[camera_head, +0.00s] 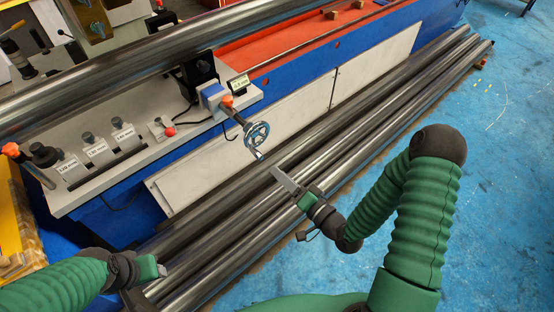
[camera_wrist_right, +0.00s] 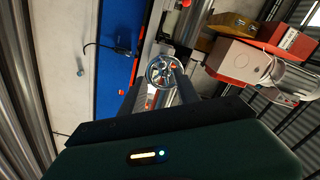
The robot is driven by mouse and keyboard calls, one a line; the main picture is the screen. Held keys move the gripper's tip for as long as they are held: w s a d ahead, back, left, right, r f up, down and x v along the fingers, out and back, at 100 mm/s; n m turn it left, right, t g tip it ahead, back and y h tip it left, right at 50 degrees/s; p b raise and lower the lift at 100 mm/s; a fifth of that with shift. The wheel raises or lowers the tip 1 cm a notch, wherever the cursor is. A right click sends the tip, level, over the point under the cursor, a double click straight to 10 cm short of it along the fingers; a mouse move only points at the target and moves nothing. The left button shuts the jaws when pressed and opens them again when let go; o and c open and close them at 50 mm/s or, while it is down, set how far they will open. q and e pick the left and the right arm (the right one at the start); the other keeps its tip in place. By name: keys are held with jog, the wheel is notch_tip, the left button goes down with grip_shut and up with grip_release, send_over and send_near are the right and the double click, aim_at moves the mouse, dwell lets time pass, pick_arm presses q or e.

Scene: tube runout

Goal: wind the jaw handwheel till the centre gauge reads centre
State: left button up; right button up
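The jaw handwheel (camera_head: 257,133), a small spoked metal wheel with a crank handle, sticks out from the front of the machine in the head view. It also shows in the right wrist view (camera_wrist_right: 161,71), framed between my right gripper's fingers. My right gripper (camera_head: 282,180) is below and right of the wheel, pointing at it, with a visible gap. Its two fingers (camera_wrist_right: 160,95) stand apart with nothing between them. A small display (camera_head: 238,82), perhaps the centre gauge, is above the wheel; its reading is too small to read. My left gripper (camera_head: 161,270) is at lower left, away from the wheel.
A long steel tube (camera_head: 130,72) lies across the machine above the bench. Several tubes (camera_head: 390,115) lie along its front, under my right gripper. Labelled blocks (camera_head: 97,148) and a red-knobbed switch (camera_head: 168,130) sit on the grey panel. Blue floor at right is open.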

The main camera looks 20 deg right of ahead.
aim_at(262, 158)
jog(key=x, duration=0.8)
jog(key=shift+a, duration=0.35)
jog(key=shift+w+d, duration=0.3)
jog(key=shift+d, duration=0.25)
jog(key=shift+a+r, duration=0.1)
jog(key=shift+a, duration=0.4)
jog(key=shift+c, duration=1.3)
jog(key=c, duration=0.5)
pick_arm(q)
jog(key=shift+d, duration=0.25)
pick_arm(e)
jog(key=shift+d, duration=0.2)
grip_shut()
jog(key=shift+w, duration=0.1)
